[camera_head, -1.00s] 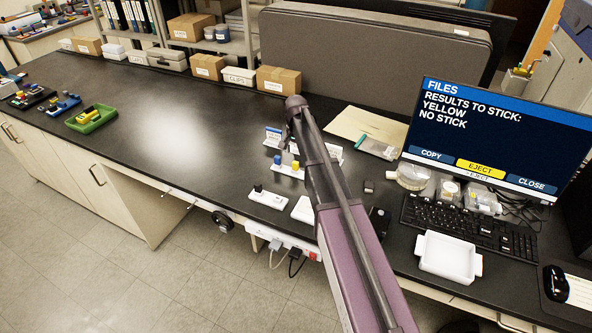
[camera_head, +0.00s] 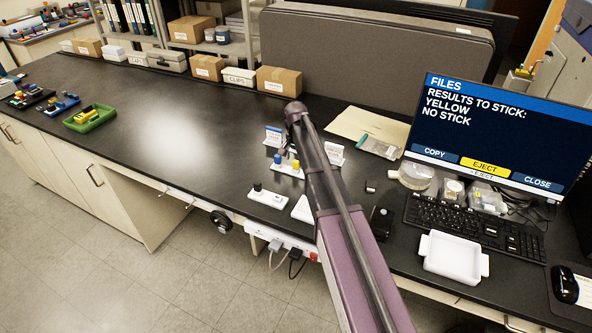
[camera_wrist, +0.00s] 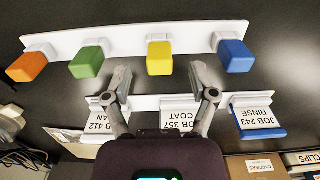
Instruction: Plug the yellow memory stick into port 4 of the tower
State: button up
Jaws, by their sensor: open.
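The yellow memory stick (camera_wrist: 159,58) stands in a white rack (camera_wrist: 122,42) between a green stick (camera_wrist: 86,62) and a blue stick (camera_wrist: 236,56), with an orange stick (camera_wrist: 27,67) at the far left in the wrist view. My gripper (camera_wrist: 158,76) is open, its fingers apart on either side of the yellow stick's line and just short of it, holding nothing. In the head view the yellow stick (camera_head: 295,164) shows left of my arm, which hides the gripper and part of the rack. I cannot make out the tower or its port 4 for certain.
A white stand with job cards (camera_wrist: 180,115) lies close by the fingers. The monitor (camera_head: 490,130) reads "RESULTS TO STICK: YELLOW, NO STICK". A keyboard (camera_head: 472,220) and white tray (camera_head: 452,257) are at right. The bench's left middle is clear.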

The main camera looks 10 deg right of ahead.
jog(key=shift+f+b, duration=0.65)
jog(key=shift+f, duration=0.3)
grip_shut()
